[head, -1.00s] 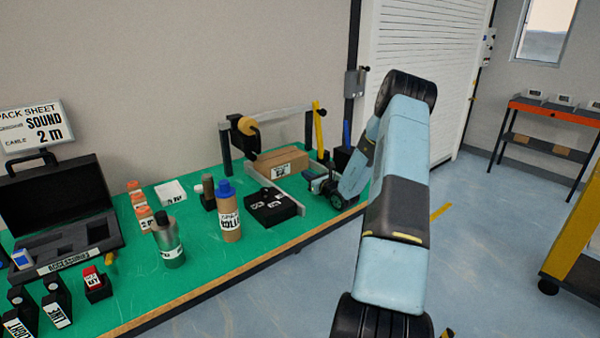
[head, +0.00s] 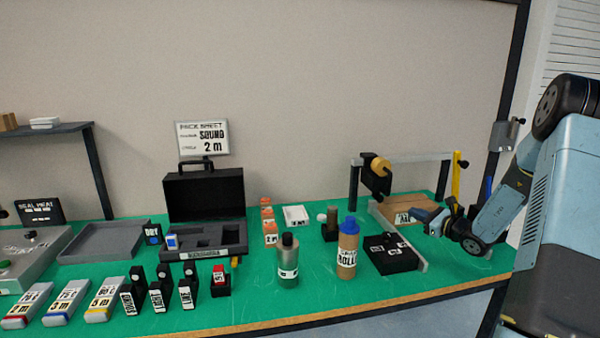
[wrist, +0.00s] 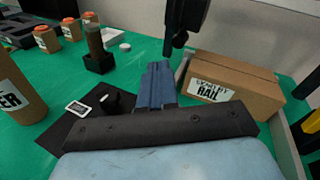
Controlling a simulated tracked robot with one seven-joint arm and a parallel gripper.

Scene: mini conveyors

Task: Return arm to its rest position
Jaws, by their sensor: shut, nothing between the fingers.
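My arm comes in from the right of the head view and reaches over the right end of the green bench. My gripper (head: 424,214) is at the arm's end, in front of the cardboard box (head: 408,205). In the wrist view my gripper's blue fingers (wrist: 156,72) are together with nothing between them. The cardboard box, labelled with "RAIL" (wrist: 235,82), lies to their right, apart from them.
A tape dispenser frame (head: 425,157) stands behind the box. An open black case (head: 205,190) sits below the pack sheet sign (head: 202,138).

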